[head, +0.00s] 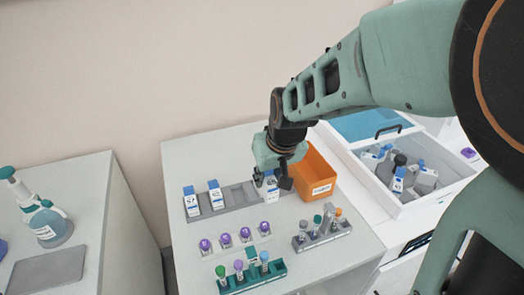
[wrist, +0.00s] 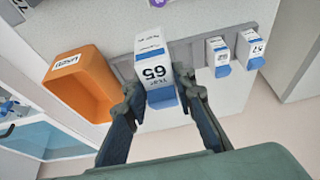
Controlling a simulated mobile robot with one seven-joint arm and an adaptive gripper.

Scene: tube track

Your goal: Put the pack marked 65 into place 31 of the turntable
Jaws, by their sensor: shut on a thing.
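The pack marked 65 (wrist: 154,62) is a white box with a blue end, and its label shows upside down in the wrist view. My gripper (wrist: 160,85) is shut on it, one finger on each side. In the head view the pack (head: 272,192) is at the right end of the grey rack (head: 236,198), below my gripper (head: 272,180); I cannot tell whether it is seated or lifted. The grey turntable (head: 427,177) is in the open white compartment at the right, with several blue-topped packs around it. Place 31 cannot be made out.
Two other packs (head: 192,202) (head: 216,195) stand at the rack's left. An orange bin (head: 316,168) is close right of my gripper. Several purple-capped tubes (head: 225,240), a green rack (head: 255,276) and a grey tube rack (head: 322,236) stand in front.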

